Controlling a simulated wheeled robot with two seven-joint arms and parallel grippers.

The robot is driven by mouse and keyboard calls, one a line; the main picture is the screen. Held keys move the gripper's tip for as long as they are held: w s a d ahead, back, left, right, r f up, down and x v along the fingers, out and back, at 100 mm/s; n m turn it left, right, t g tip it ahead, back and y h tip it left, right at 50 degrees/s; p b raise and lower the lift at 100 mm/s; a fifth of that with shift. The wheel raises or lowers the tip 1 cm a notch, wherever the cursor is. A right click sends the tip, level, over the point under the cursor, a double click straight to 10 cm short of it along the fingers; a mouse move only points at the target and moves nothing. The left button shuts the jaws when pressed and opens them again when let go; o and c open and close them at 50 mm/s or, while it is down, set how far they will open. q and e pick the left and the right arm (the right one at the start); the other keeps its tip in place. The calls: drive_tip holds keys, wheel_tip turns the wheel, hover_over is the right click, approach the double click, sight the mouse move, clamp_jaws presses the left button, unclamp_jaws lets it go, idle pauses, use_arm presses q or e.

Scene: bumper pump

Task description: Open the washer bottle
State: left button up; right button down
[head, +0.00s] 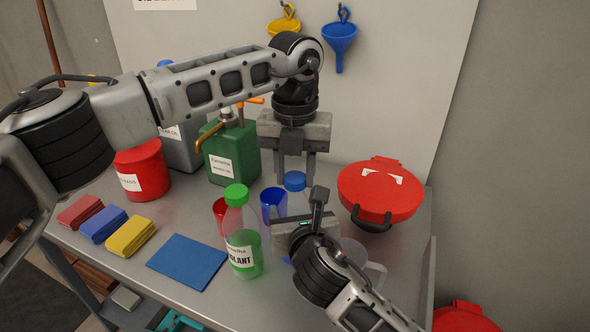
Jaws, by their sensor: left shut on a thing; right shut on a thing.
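The washer bottle (297,204) is the clear bottle with a blue cap (294,180), standing upright on the bench near the middle. No label on it is readable. My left gripper (294,176) reaches straight down from above, with its fingers on either side of the blue cap, shut on it. My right gripper (308,203) comes in from the lower right and is shut on the bottle's body. The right gripper's own housing hides the lower part of the bottle and one of its fingers.
A coolant bottle (242,240) with a green cap stands close on the left. A blue cup (272,205) and a red cup (220,212) are near it. A green can (233,155) stands behind, a red round container (381,192) right. A clear jug (372,272) is beside my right arm.

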sight(296, 177)
use_arm(q)
drive_tip(key=n, duration=0.8)
use_arm(e)
drive_tip(key=shift+f, duration=0.15)
use_arm(q)
drive_tip(key=n, duration=0.7)
drive_tip(key=shift+r, duration=0.3)
drive_tip(key=shift+r, duration=0.85)
drive_tip(key=shift+r, duration=2)
use_arm(e)
drive_tip(key=shift+c, duration=1.5)
unclamp_jaws()
